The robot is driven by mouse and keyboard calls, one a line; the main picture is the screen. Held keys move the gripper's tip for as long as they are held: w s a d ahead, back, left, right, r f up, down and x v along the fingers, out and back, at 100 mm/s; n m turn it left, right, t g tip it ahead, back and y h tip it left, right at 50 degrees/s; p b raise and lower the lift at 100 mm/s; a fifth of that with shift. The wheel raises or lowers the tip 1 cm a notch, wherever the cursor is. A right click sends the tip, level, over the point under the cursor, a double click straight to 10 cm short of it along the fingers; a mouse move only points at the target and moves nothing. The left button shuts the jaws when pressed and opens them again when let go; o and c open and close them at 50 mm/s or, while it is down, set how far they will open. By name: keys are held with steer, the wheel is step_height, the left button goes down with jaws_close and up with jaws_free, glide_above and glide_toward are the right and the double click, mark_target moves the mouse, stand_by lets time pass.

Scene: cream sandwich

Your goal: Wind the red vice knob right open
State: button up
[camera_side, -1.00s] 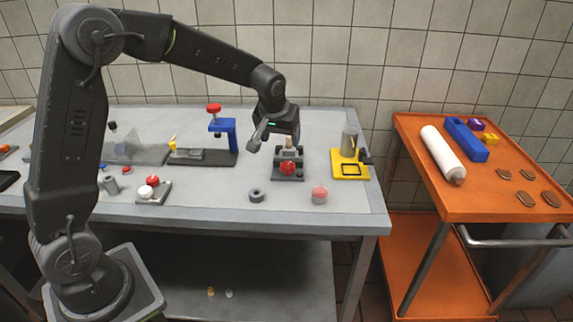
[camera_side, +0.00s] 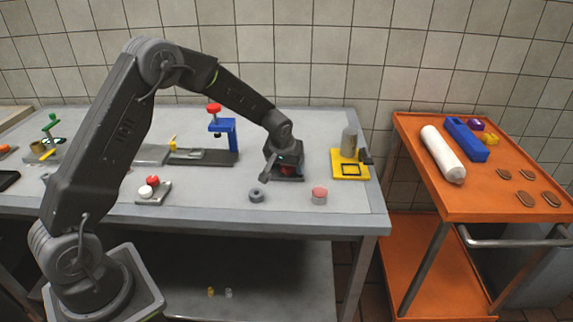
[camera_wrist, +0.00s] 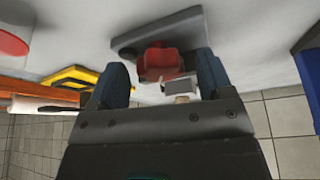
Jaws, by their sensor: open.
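The red vice knob (camera_wrist: 158,62) faces the wrist camera, with the vice's grey base plate (camera_wrist: 190,22) beyond it and a pale metal jaw block (camera_wrist: 180,87) beside it. A small tan piece (camera_wrist: 182,99) shows by the block. My gripper (camera_wrist: 160,75) is open, one dark finger on each side of the knob, with visible gaps on both sides. In the side view my gripper (camera_side: 284,163) is low over the vice base (camera_side: 291,178) and hides most of the vice. Only a dark red bit of the knob (camera_side: 287,171) shows there.
A yellow fixture (camera_side: 349,172) with a grey cylinder stands to the right of the vice. A grey ring (camera_side: 256,195) and a red-topped cylinder (camera_side: 319,195) stand in front. A blue press (camera_side: 224,135) stands to the left. An orange cart (camera_side: 485,205) is farther right.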

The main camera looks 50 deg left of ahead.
steer(key=shift+c, duration=0.4)
steer(key=c, duration=0.8)
steer(key=shift+c, duration=0.2)
steer(key=shift+n, duration=0.3)
steer(key=shift+w+d+n+g+y, duration=0.1)
steer(key=shift+n+g+y, duration=0.35)
steer(key=shift+n, duration=0.85)
steer(key=shift+w+d+n+g+y, duration=0.1)
steer(key=shift+n+g+y, duration=0.3)
steer(key=shift+n, duration=0.9)
steer(key=o, duration=0.9)
steer(key=shift+r, duration=0.1)
steer(key=v, duration=1.3)
steer(key=shift+d+r, duration=0.15)
steer(key=shift+r, duration=0.15)
